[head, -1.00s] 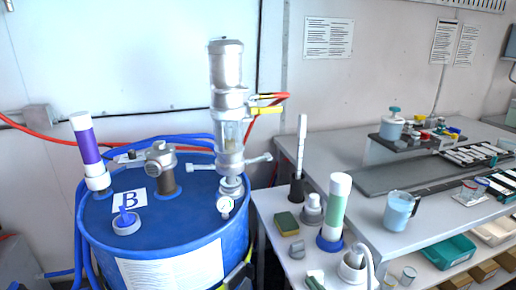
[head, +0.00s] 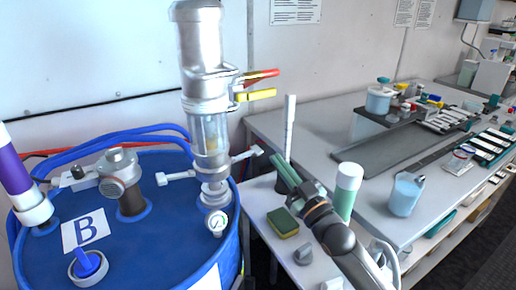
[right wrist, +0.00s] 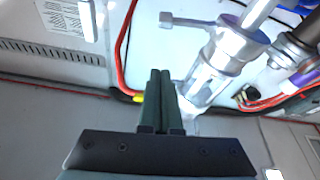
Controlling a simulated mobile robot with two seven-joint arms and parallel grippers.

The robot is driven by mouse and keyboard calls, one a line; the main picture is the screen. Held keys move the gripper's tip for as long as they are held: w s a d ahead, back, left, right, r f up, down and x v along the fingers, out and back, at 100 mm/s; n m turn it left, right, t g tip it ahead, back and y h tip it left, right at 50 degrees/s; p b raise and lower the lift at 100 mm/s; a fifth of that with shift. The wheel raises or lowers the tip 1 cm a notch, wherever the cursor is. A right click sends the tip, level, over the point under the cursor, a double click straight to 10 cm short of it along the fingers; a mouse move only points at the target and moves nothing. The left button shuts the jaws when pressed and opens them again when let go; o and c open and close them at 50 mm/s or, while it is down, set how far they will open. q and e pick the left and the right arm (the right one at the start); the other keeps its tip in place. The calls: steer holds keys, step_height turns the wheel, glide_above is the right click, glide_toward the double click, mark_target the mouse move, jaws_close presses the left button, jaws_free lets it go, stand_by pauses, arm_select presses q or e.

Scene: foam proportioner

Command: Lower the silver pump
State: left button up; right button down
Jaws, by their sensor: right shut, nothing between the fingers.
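The silver pump (head: 200,80) stands upright on the blue drum (head: 150,260), with a clear section low on its body and a side handle on each side. Its right handle (head: 248,153) points toward my right gripper (head: 281,162). That gripper is shut and empty, to the right of the pump and apart from it, above the small side table. In the right wrist view the shut dark-green fingers (right wrist: 159,76) point up the picture, and the pump (right wrist: 208,80) appears tilted just right of them. My left gripper is not in view.
A yellow lever (head: 257,95) and a red lever (head: 262,75) stick out from the pump. A gauge (head: 217,222) sits at its foot. A green-and-white bottle (head: 345,190), a sponge (head: 283,222) and a white upright tube (head: 290,125) crowd the side table near my right gripper.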

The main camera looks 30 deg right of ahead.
steer(key=d+p+x, duration=0.1)
steer(key=p+x, duration=0.1)
steer(key=x, duration=0.7)
steer(key=shift+a+f, duration=0.2)
steer(key=shift+f, duration=1.8)
